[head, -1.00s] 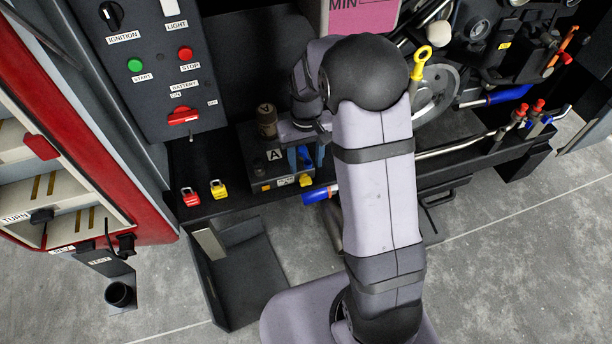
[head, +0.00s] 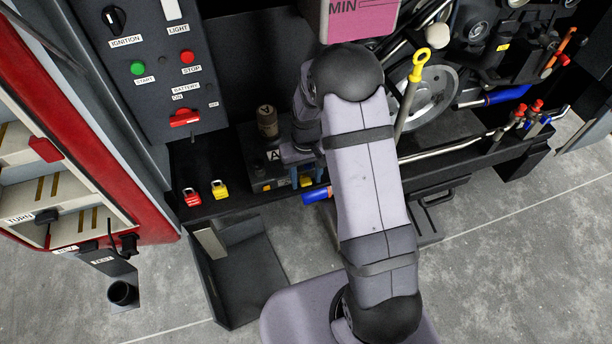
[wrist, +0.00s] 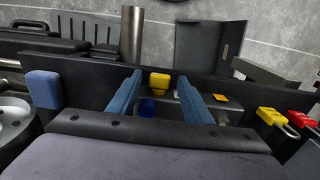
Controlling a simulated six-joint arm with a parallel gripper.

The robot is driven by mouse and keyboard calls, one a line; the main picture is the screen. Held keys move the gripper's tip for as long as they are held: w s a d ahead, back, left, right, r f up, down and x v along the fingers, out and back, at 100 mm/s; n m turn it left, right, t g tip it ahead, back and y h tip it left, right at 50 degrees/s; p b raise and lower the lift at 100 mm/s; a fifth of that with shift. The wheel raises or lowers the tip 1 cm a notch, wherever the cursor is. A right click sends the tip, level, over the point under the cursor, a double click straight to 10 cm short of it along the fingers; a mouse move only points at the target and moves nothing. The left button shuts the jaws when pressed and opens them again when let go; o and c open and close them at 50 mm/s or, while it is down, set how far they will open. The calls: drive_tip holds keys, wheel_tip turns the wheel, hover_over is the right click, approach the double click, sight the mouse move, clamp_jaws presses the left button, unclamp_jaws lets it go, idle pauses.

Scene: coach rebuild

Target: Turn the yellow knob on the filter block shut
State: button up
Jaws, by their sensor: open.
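The filter block (head: 258,178) is a dark box with an "A" label, on the black ledge below the switch panel. Its small yellow knob (head: 306,181) is at the block's front right. In the wrist view the yellow knob (wrist: 159,81) shows between the two blue fingers of my gripper (wrist: 159,76). My gripper is open, with a finger on either side of the knob and visible gaps. In the head view my arm hides most of the gripper and part of the block. I cannot tell the knob's exact turn.
A red padlock (head: 191,197) and a yellow padlock (head: 219,189) lie left of the block. A brown-topped cylinder (head: 267,122) stands behind it. A blue-ended handle (head: 316,196) is close on the right. An open black tray (head: 240,285) is below the ledge.

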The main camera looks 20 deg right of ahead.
drive_tip(key=c, duration=1.1)
drive_tip(key=shift+o, duration=0.2)
